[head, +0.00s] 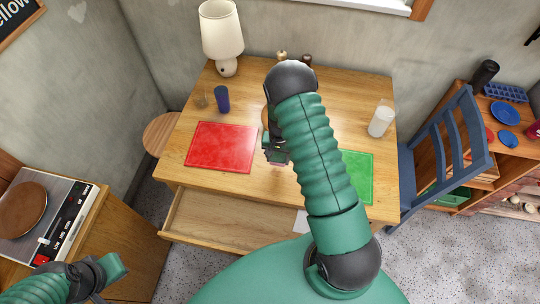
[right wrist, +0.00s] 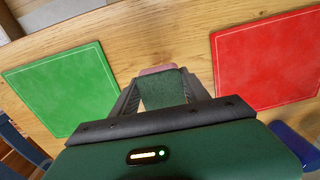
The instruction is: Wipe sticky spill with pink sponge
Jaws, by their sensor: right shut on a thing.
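My right gripper (head: 277,157) is low over the middle of the wooden table (head: 250,88), between the red mat (head: 219,147) and the green mat (head: 359,176). In the right wrist view it is shut on the pink sponge (right wrist: 157,69), whose pink edge shows past a dark green face between the fingers. Whether the sponge touches the table is hard to tell. I cannot make out a spill; my right arm hides part of the table. My left gripper (head: 108,273) is at the bottom left, away from the table, and its jaw opening is unclear.
A lamp (head: 222,38), a blue cup (head: 222,99) and a white cylinder (head: 381,120) stand on the table. The table's drawer (head: 225,218) is open at the front.

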